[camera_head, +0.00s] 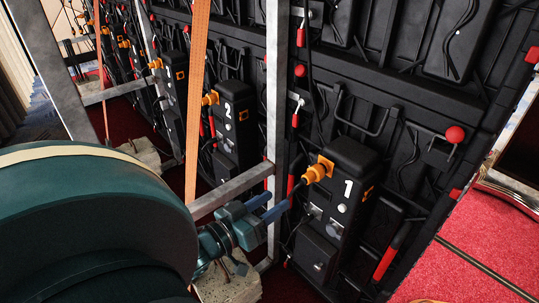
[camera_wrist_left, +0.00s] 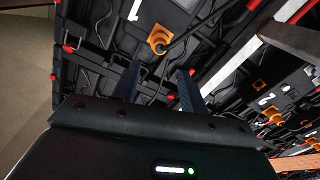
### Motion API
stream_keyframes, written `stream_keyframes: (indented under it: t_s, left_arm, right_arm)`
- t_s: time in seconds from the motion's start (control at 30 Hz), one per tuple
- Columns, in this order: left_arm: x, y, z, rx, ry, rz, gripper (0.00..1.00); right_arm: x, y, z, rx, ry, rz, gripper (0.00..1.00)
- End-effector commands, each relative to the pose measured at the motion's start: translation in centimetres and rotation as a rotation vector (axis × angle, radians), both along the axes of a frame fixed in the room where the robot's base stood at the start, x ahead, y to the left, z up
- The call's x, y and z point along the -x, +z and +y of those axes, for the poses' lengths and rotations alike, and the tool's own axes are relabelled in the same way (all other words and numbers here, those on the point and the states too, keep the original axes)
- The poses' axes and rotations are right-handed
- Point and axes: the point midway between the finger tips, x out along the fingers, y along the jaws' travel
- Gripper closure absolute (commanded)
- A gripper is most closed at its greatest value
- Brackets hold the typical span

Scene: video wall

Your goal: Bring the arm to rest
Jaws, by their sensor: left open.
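My left arm comes in from the left in the head view as a large dark green link. My left gripper (camera_head: 278,204), with blue fingers, is open in front of the back of the video wall. It is just left of the black box marked "1" (camera_head: 346,192) and below the orange plug (camera_head: 317,170) on that box. The left wrist view shows the two dark fingers (camera_wrist_left: 158,75) apart with nothing between them. An orange plug (camera_wrist_left: 158,39) shows beyond the fingertips. My right gripper is in neither view.
Grey metal frame bars (camera_head: 277,90) and an orange strap (camera_head: 197,85) stand close to the arm. A concrete block (camera_head: 228,281) lies below the gripper. A second box marked "2" (camera_head: 231,125) is farther left. Red carpet (camera_head: 490,230) is open at the right.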

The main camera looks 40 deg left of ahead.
Motion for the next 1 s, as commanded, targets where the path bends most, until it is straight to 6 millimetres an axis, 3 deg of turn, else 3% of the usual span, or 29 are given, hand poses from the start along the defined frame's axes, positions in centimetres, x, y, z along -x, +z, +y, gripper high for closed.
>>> stream_keyframes:
  t_s: [0.57, 0.67, 0.87, 0.97, 1.0]
  left_arm:
    - [0.1, -0.3, -0.6, -0.007, -0.003, 0.012, 0.57]
    - [0.7, -1.5, -3.0, -0.038, -0.019, 0.060, 0.57]
    - [3.8, -4.2, -12.3, -0.163, -0.146, 0.218, 0.57]
    - [5.7, -4.4, -17.3, -0.231, -0.253, 0.271, 0.57]
    - [5.7, -3.2, -17.7, -0.254, -0.267, 0.287, 0.57]
  right_arm:
    - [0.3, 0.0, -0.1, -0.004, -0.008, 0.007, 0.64]
    - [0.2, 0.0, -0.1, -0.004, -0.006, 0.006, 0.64]
    - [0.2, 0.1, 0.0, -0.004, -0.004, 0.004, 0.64]
    - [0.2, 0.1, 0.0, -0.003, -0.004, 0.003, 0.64]
    - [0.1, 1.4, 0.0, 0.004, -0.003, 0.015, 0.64]
